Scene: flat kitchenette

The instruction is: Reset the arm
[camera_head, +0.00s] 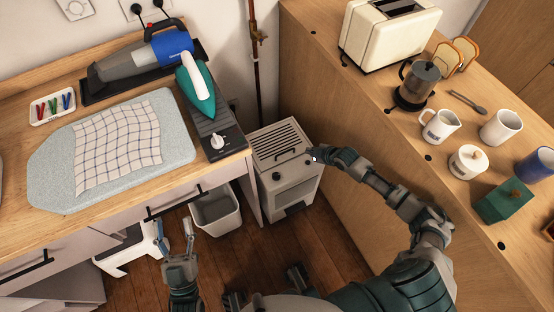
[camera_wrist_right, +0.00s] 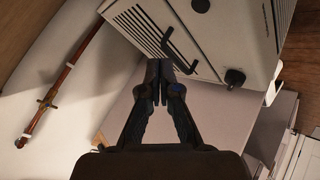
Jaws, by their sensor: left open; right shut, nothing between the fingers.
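My right arm (camera_head: 400,200) reaches in from the lower right of the head view, and its gripper (camera_head: 318,155) is beside the upper right corner of a white slatted appliance (camera_head: 290,190). In the right wrist view the right gripper (camera_wrist_right: 160,75) has its fingers together with nothing between them. The appliance (camera_wrist_right: 215,30) with its black handle and knob lies just beyond the fingertips there. My left gripper (camera_head: 175,240) is open and empty at the lower left, its fingers pointing up in front of the counter drawers.
A wooden counter (camera_head: 20,235) at left holds an ironing pad (camera_head: 60,170), an iron (camera_head: 197,90) and a hand vacuum (camera_head: 140,60). A grey bin (camera_head: 217,212) stands below. The right counter (camera_head: 345,110) bears a toaster (camera_head: 385,35), a coffee press (camera_head: 418,80) and mugs. Floor space is narrow.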

